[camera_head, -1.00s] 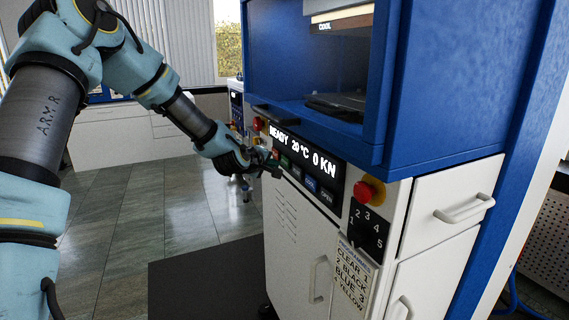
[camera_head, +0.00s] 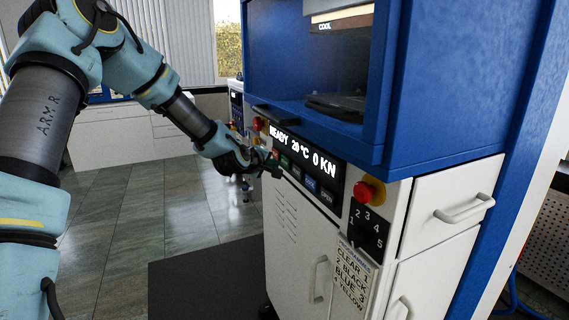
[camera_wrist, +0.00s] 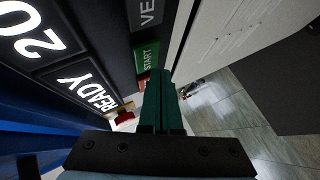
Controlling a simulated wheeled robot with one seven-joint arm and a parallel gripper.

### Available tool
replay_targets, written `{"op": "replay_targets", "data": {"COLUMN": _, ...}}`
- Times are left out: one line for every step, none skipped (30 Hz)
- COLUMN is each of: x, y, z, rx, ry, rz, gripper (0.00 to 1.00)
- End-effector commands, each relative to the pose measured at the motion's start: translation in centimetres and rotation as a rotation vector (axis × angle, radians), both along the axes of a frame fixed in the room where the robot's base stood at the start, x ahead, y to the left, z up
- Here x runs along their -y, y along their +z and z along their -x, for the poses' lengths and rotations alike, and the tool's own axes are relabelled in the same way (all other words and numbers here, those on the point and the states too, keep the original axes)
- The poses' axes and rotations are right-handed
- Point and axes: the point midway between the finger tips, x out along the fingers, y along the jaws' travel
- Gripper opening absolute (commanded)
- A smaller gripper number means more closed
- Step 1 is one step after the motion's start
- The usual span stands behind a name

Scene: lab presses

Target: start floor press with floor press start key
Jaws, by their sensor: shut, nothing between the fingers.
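The floor press (camera_head: 300,240) is a blue and white cabinet with a lit display (camera_head: 304,150) reading READY, 20 °C, 0 KN. Its green start key (camera_wrist: 149,57), marked START, shows in the wrist view just beyond my fingertips. It also shows in the head view (camera_head: 285,162) in the key row under the display. My gripper (camera_head: 273,168) is shut and empty at the left end of that row. In the wrist view its green fingers (camera_wrist: 160,78) lie together, their tips by the lower edge of the start key. I cannot tell whether they touch it.
A red knob (camera_head: 258,124) sits left of the display and another (camera_head: 369,191) on its right. Other keys, including OPEN (camera_head: 327,197), continue rightward. A dark mat (camera_head: 205,285) lies before the cabinet. Tiled floor at left is clear.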

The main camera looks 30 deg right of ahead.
Motion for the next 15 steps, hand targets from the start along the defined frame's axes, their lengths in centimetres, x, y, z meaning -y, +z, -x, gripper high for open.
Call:
{"op": "replay_targets", "data": {"x": 0.00, "y": 0.00, "z": 0.00, "rx": 0.000, "ry": 0.000, "rz": 0.000, "gripper": 0.00}}
{"op": "replay_targets", "data": {"x": 0.00, "y": 0.00, "z": 0.01, "rx": 0.000, "ry": 0.000, "rz": 0.000, "gripper": 0.00}}
{"op": "replay_targets", "data": {"x": 0.03, "y": -0.01, "z": 0.01, "rx": 0.000, "ry": 0.000, "rz": 0.000, "gripper": 0.00}}
{"op": "replay_targets", "data": {"x": 0.07, "y": -0.01, "z": 0.02, "rx": 0.000, "ry": 0.000, "rz": 0.000, "gripper": 0.00}}
{"op": "replay_targets", "data": {"x": 0.14, "y": -0.02, "z": 0.03, "rx": 0.000, "ry": 0.000, "rz": 0.000, "gripper": 0.00}}
{"op": "replay_targets", "data": {"x": 0.25, "y": -0.03, "z": 0.05, "rx": 0.001, "ry": -0.001, "rz": 0.000, "gripper": 0.00}}
{"op": "replay_targets", "data": {"x": 0.35, "y": -0.04, "z": 0.07, "rx": 0.001, "ry": -0.002, "rz": 0.000, "gripper": 0.00}}
{"op": "replay_targets", "data": {"x": 0.45, "y": -0.05, "z": 0.09, "rx": 0.000, "ry": -0.001, "rz": -0.001, "gripper": 0.00}}
{"op": "replay_targets", "data": {"x": 0.58, "y": -0.06, "z": 0.10, "rx": 0.000, "ry": -0.001, "rz": -0.001, "gripper": 0.00}}
{"op": "replay_targets", "data": {"x": 0.67, "y": -0.06, "z": 0.11, "rx": -0.001, "ry": -0.001, "rz": 0.000, "gripper": 0.00}}
{"op": "replay_targets", "data": {"x": 0.74, "y": -0.06, "z": 0.11, "rx": 0.000, "ry": 0.000, "rz": 0.000, "gripper": 0.00}}
{"op": "replay_targets", "data": {"x": 0.81, "y": -0.05, "z": 0.11, "rx": 0.000, "ry": 0.000, "rz": -0.001, "gripper": 0.00}}
{"op": "replay_targets", "data": {"x": 0.82, "y": -0.04, "z": 0.11, "rx": 0.000, "ry": 0.000, "rz": -0.001, "gripper": 0.00}}
{"op": "replay_targets", "data": {"x": 0.83, "y": -0.02, "z": 0.10, "rx": 0.000, "ry": 0.000, "rz": -0.001, "gripper": 0.00}}
{"op": "replay_targets", "data": {"x": 0.82, "y": 0.00, "z": 0.10, "rx": 0.000, "ry": 0.000, "rz": -0.001, "gripper": 0.00}}
